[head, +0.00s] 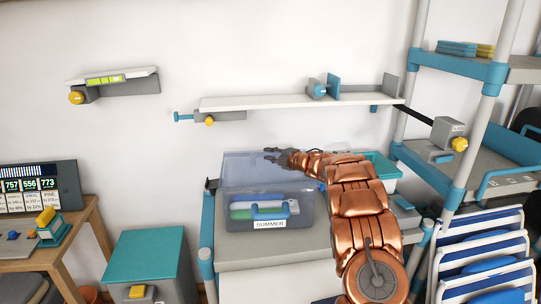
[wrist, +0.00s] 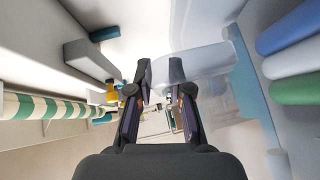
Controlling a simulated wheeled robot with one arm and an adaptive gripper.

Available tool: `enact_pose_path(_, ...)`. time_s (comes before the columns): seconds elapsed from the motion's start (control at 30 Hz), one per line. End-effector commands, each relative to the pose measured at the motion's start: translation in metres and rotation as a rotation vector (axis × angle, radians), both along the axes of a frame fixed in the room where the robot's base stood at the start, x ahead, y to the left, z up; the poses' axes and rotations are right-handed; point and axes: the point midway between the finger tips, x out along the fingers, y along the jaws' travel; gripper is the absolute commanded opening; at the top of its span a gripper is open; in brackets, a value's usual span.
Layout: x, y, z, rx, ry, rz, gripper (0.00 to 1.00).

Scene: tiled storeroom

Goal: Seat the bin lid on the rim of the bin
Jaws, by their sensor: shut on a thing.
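The bin (head: 268,212) is a clear grey box with a SUMMER label on its front, standing on a pale counter. Rolled blue, white and green things lie inside it. The bin lid (head: 245,170) is a see-through bluish panel, raised and steeply tilted at the back of the bin, so the bin's top is open. I cannot tell whether its lower edge touches the rim. My gripper (head: 271,155) is at the lid's upper edge, shut on it. In the wrist view, the fingers of my gripper (wrist: 161,78) are at the edge of the clear lid (wrist: 205,62).
A wall shelf (head: 270,102) hangs above the bin. A teal-topped box (head: 382,168) sits behind my arm on the right. A shelving rack (head: 470,140) and folded blue chairs (head: 485,255) stand at right. A teal-lidded cabinet (head: 148,255) stands at lower left.

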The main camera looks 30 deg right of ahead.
Motion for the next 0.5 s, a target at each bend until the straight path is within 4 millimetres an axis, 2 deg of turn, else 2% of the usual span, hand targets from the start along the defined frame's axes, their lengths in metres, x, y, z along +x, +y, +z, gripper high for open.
enact_pose_path(0.5,0.0001,0.0,-0.0106,0.0,-0.001,0.0,0.0)
